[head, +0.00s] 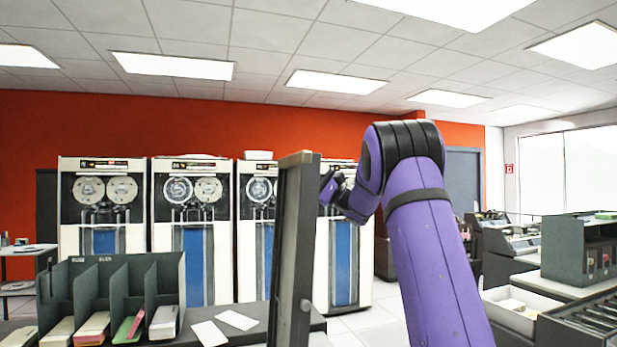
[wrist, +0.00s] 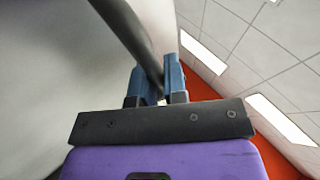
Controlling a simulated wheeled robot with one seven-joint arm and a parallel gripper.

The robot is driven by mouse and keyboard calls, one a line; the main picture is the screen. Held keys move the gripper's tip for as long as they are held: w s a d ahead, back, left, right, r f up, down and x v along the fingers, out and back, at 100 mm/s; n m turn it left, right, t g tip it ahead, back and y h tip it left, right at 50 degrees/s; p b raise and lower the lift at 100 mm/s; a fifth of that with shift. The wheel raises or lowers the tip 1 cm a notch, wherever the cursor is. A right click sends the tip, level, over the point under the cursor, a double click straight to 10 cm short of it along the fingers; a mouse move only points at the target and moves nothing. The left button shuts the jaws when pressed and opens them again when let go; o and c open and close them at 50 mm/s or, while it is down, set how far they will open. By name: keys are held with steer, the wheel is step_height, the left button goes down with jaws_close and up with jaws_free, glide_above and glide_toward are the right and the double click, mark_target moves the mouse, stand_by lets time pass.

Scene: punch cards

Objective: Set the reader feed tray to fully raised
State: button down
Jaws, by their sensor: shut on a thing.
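The feed tray (head: 293,250) appears to be the dark grey panel standing nearly upright, seen almost edge-on in the middle of the head view. My gripper (head: 327,187) is at the panel's upper right side in that view, partly hidden behind my own purple wrist. In the wrist view my gripper (wrist: 161,80) has its blue fingers on either side of a dark bar (wrist: 128,28) and is shut on it. The bar seems to be part of the tray, but its join to the panel is not clear. The reader body and tray hinge are not clearly visible.
A dark divided card rack (head: 110,280) with several card stacks stands at lower left. Two loose white cards (head: 222,327) lie on the dark top beside the panel. Tape cabinets (head: 190,230) line the orange wall. A grey machine with rollers (head: 590,320) is at lower right.

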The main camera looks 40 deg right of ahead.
steer(key=c, duration=1.5)
jaws_free()
steer(key=shift+o, duration=0.2)
steer(key=v, duration=1)
steer(key=shift+s+d+f, duration=0.15)
steer(key=shift+d+f, duration=0.05)
steer(key=shift+f, duration=0.1)
steer(key=shift+s+d, duration=0.1)
